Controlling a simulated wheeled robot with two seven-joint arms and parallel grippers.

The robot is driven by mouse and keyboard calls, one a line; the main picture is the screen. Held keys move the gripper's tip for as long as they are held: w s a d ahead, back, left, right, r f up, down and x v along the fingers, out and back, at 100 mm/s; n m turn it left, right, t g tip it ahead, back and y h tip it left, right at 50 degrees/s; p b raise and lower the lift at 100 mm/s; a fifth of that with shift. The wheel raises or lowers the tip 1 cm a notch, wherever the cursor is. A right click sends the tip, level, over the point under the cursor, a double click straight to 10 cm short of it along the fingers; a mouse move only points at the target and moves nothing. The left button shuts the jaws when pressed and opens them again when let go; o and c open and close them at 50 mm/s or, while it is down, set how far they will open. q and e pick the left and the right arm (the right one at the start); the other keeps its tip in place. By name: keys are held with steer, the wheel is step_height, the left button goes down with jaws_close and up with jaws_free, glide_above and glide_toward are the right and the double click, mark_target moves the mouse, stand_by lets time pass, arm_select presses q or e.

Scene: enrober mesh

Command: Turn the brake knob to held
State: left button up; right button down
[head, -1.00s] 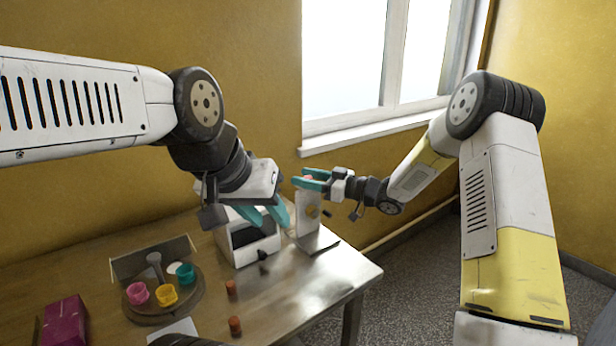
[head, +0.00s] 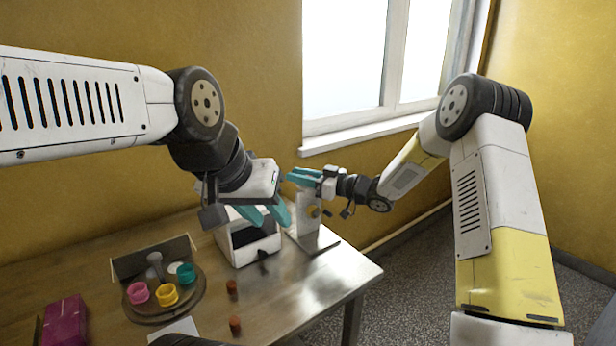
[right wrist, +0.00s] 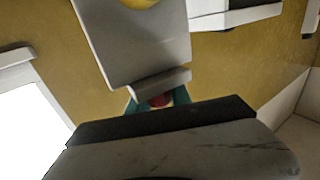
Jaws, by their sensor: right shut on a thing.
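A white upright stand (head: 308,212) on a flat base is at the table's right end, with a yellow round part (head: 315,212) on its face. The right wrist view shows its pale plate (right wrist: 135,45) and part of the yellow piece (right wrist: 140,2). My right gripper (head: 298,177) is at the top of the stand, its teal fingers shut on a red knob (right wrist: 160,100) seen between them in the right wrist view. The fingers hide this knob in the head view. I cannot tell which part is the brake knob. My left gripper (head: 266,216) is open and empty above the white box.
The white open-fronted box (head: 262,250) stands left of the stand. A round tray (head: 150,312) holds pink, yellow and teal cups. Two small red-brown pieces (head: 232,287) and a magenta box (head: 65,320) lie on the table (head: 330,275). The table's right front corner is clear.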

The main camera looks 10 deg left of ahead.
steer(key=shift+m+t, duration=0.3)
steer(key=shift+t, duration=0.1)
steer(key=m+t+h, duration=0.4)
steer(key=h, duration=0.1)
steer(key=w+d+m+t+h, duration=0.1)
steer(key=m+t+h, duration=0.2)
steer(key=m+h, duration=0.2)
steer(key=w+d+m+t+h, duration=0.1)
steer(key=m+t+h, duration=0.3)
steer(key=h, duration=0.2)
steer(key=shift+d+t+h, duration=0.25)
steer(key=shift+t+h, duration=0.05)
steer(key=shift+d+m+g+h, duration=0.2)
steer(key=shift+m+h, duration=0.55)
steer(key=shift+h, duration=0.3)
steer(key=shift+d+m+g+h, duration=0.1)
steer(key=shift+d+m+h, duration=0.15)
steer(key=shift+m+h, duration=0.6)
steer(key=shift+d+m+g+h, duration=0.15)
steer(key=shift+m+h, duration=0.45)
steer(key=shift+h, duration=0.6)
steer(key=c, duration=1.2)
jaws_free()
steer(key=shift+o, duration=0.2)
steer(key=shift+d, duration=0.1)
